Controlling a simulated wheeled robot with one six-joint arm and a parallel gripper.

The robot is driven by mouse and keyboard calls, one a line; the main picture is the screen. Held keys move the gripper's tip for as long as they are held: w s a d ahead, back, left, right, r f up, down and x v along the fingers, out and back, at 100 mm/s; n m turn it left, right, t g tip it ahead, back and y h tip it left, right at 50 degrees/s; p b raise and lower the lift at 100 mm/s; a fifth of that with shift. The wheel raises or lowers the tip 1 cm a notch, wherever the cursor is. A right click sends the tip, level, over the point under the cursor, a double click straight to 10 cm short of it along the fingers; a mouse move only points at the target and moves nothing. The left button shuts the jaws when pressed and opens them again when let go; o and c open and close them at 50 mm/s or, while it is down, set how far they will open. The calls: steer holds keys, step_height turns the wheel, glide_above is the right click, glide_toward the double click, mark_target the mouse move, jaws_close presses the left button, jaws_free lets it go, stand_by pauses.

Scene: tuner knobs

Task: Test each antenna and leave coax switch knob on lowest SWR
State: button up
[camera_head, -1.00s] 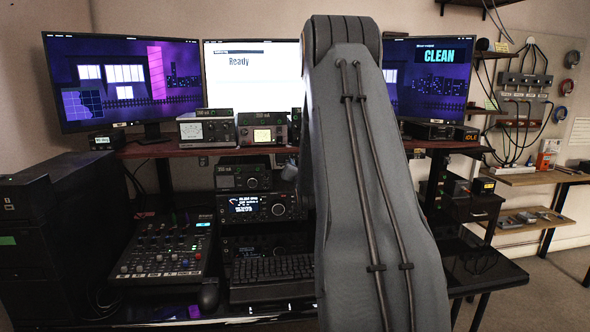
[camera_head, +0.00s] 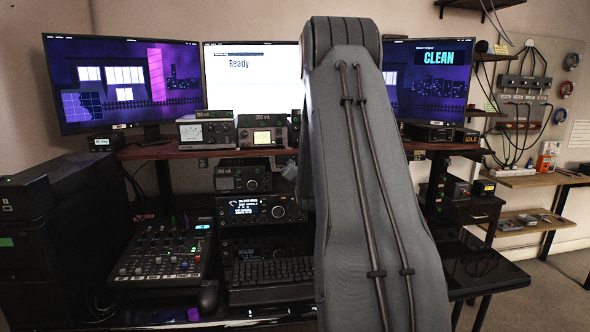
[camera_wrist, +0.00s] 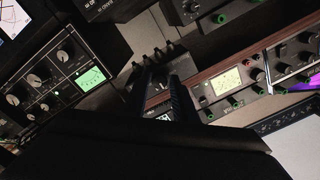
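My gripper (camera_wrist: 160,92) shows in the wrist view as two dark fingers with a gap between them. They reach toward a small dark box (camera_wrist: 152,66) with several stubby posts along its top edge. I cannot tell whether this box is the coax switch, and the fingers partly hide it; no knob can be made out between them. In the head view my raised arm hides the gripper and the middle of the shelf. A needle-meter box (camera_head: 206,130) and a box with a lit yellowish screen (camera_head: 263,130) stand on the shelf. No SWR reading is legible.
Radios (camera_head: 258,208), a keyboard (camera_head: 270,270) and a mixer (camera_head: 165,250) crowd the desk below the shelf (camera_head: 155,151). A cabled wall panel (camera_head: 525,95) is at right.

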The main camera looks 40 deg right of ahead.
steer(key=shift+o, duration=1.2)
steer(key=b+v, duration=0.1)
steer(key=v, duration=0.6)
steer(key=shift+s+a, duration=0.2)
steer(key=shift+s, duration=0.15)
jaws_close()
stand_by(0.6)
